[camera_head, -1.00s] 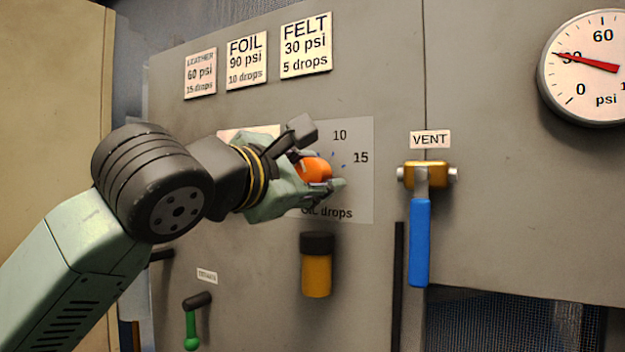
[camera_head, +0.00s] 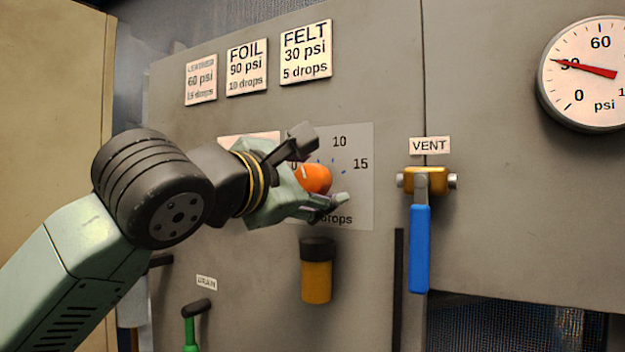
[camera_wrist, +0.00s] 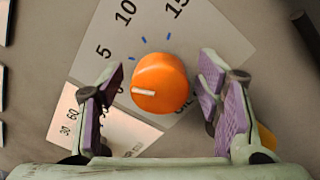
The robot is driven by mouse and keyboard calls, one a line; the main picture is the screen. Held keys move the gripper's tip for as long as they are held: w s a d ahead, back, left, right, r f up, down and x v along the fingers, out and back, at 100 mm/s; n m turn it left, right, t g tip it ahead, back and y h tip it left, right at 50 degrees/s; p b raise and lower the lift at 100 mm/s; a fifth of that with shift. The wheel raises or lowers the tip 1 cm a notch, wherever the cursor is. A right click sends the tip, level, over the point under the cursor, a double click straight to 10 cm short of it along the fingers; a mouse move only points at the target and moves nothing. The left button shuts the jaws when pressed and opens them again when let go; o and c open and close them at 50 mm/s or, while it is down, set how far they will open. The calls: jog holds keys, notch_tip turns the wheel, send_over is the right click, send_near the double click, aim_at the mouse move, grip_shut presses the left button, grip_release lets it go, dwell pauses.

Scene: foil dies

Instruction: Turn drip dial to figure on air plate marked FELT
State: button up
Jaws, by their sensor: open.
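The drip dial is an orange round knob (camera_wrist: 160,84) with a white pointer line, on a pale "Oil drops" plate (camera_head: 357,195). In the wrist view the pointer faces left, toward a partly hidden figure that looks like 0, below the 5. The 5, 10 and 15 follow around the dial, with blue ticks. My gripper (camera_wrist: 162,72) is open, one finger either side of the dial, with gaps showing; it also shows in the head view (camera_head: 320,170). The air plate marked FELT (camera_head: 306,53) reads 30 psi, 5 drops.
FOIL (camera_head: 246,68) and LEATHER (camera_head: 201,79) plates sit left of FELT. A blue-handled VENT valve (camera_head: 420,245) hangs right of the dial. An amber bowl (camera_head: 316,282) is below it, and a green-handled DRAIN lever (camera_head: 190,330) lower left. The gauge (camera_head: 590,75) reads about 30.

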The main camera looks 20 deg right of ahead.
jog(key=v, duration=1.2)
dwell(0.3)
